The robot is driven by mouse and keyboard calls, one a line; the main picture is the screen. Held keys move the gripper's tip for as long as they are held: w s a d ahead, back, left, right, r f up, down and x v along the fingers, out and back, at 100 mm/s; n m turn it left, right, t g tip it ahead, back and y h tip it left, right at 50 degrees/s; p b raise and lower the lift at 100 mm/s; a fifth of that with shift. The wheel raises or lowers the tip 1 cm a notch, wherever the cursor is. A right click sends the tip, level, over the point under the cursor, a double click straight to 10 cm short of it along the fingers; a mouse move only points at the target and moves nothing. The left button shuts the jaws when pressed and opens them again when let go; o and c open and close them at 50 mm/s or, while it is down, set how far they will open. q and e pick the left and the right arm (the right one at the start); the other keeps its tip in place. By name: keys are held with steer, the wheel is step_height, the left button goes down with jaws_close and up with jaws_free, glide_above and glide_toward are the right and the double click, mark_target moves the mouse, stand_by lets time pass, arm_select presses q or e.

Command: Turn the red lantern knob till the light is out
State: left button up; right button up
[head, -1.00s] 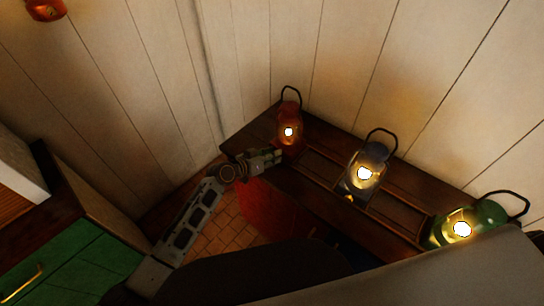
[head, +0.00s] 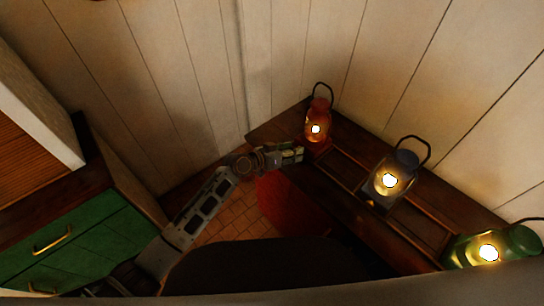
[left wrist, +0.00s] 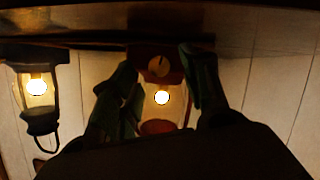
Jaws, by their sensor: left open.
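The red lantern (head: 318,116) stands lit at the far end of the dark wooden shelf. In the left wrist view the red lantern (left wrist: 160,122) appears upside down, with a bright glow and a round knob (left wrist: 158,66) on its red base. My left gripper (head: 297,154) is open just in front of the lantern's base. In the wrist view its two fingers (left wrist: 160,88) frame the lantern on either side, and the knob shows between the fingertips, apparently untouched. My right gripper is in neither view.
A lit dark lantern (head: 401,163) and a lit green lantern (head: 518,240) stand farther right on the shelf (head: 350,206). Plank walls close in behind. A green cabinet (head: 88,240) is at left. A round red surface (head: 290,204) lies below my left gripper.

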arm_select(q)
steer(key=v, duration=0.9)
steer(key=shift+a+r, duration=0.15)
steer(key=shift+s, duration=0.2)
stand_by(0.3)
